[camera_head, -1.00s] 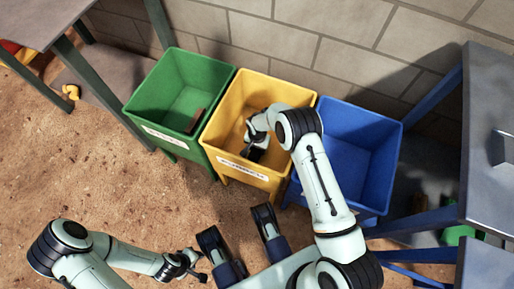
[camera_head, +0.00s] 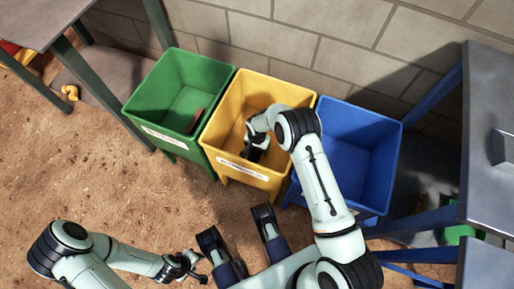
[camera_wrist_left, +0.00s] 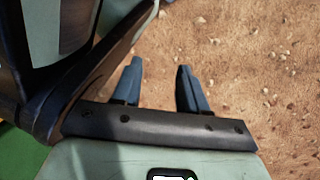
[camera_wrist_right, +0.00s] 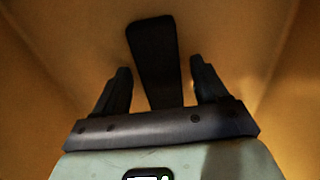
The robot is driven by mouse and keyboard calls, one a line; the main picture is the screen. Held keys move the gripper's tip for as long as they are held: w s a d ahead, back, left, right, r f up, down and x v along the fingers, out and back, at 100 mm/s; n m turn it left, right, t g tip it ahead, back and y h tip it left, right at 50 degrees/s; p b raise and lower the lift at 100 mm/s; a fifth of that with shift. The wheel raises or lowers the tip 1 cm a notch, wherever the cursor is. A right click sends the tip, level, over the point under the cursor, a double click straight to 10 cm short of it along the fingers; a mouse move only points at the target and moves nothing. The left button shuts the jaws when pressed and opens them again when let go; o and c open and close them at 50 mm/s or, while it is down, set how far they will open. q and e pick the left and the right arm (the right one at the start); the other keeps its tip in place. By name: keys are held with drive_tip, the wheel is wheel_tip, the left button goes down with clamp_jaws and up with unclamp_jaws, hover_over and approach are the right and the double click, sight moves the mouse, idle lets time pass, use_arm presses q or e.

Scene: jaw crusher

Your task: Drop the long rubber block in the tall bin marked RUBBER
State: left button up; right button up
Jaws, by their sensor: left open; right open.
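The tall yellow bin (camera_head: 225,122) stands in the middle of three bins, with a white label on its front whose lettering is blurred. My right gripper (camera_head: 255,151) reaches down into it. In the right wrist view that gripper (camera_wrist_right: 158,92) is open. A long black block (camera_wrist_right: 153,50), which looks like the rubber block, shows between and beyond its fingers, against the bin's yellow inside. I cannot tell whether it touches the fingers or the bin. My left gripper (camera_head: 190,268) is low at the left; its fingers are open and empty in the left wrist view (camera_wrist_left: 157,88).
A green bin (camera_head: 148,98) with a brown piece (camera_head: 195,121) inside stands left of the yellow one. A blue bin (camera_head: 388,150) stands on the right. A wall (camera_head: 330,45) rises behind them. Grey tables flank the bins. The sandy ground in front is clear.

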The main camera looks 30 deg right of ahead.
use_arm(q)
drive_tip(key=w+r+t+p, duration=0.2)
drive_tip(key=w+r+p, duration=0.1)
drive_tip(key=w+r, duration=0.2)
drive_tip(key=shift+w+d+t, duration=0.3)
drive_tip(key=shift+w+d, duration=0.15)
drive_tip(key=shift+w, duration=0.45)
use_arm(e)
wheel_tip(320, 180, up, 12)
use_arm(q)
drive_tip(key=shift+r, duration=0.1)
